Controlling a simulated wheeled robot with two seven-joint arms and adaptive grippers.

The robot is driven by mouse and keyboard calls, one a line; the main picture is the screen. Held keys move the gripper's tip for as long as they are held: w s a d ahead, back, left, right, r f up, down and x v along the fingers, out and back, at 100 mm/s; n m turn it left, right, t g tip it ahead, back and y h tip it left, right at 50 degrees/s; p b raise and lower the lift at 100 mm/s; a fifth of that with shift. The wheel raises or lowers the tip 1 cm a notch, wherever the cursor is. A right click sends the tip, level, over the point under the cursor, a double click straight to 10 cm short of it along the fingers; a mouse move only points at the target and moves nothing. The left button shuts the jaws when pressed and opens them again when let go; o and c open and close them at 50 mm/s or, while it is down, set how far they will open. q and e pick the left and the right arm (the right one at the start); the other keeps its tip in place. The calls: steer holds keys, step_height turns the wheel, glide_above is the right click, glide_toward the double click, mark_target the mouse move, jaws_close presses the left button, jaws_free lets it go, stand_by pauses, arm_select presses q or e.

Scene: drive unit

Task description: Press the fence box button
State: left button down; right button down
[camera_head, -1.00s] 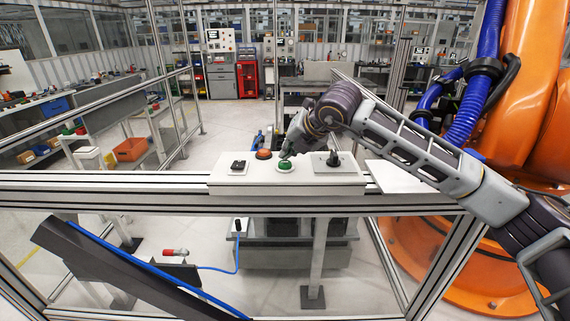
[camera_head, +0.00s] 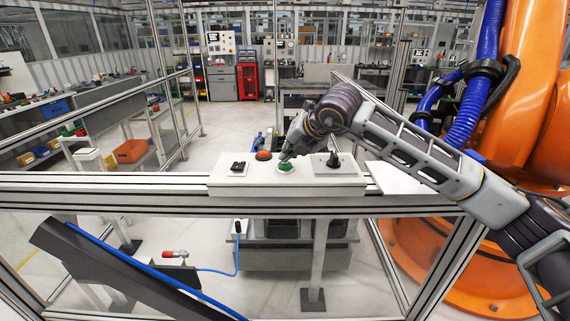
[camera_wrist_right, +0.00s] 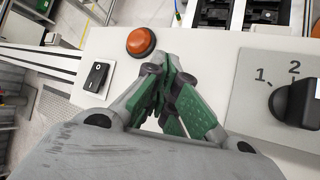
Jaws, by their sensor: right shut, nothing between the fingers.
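The fence box (camera_head: 222,180) is a white box on the fence rail. My left gripper is not in view.
The rocker switch (camera_wrist_right: 97,75) and the knob (camera_wrist_right: 295,101) marked 1 and 2 flank the fingers. The fence rail (camera_head: 120,188) runs below the box. A large orange robot arm (camera_head: 520,110) with blue hoses stands close at the right.

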mark_target(288, 162)
steer(key=shift+f+b, duration=0.35)
steer(key=shift+b, duration=0.1)
stand_by(0.9)
steer(key=shift+r, duration=0.95)
step_height(288, 162, up, 6)
steer(key=p, duration=0.1)
stand_by(1.0)
stand_by(0.4)
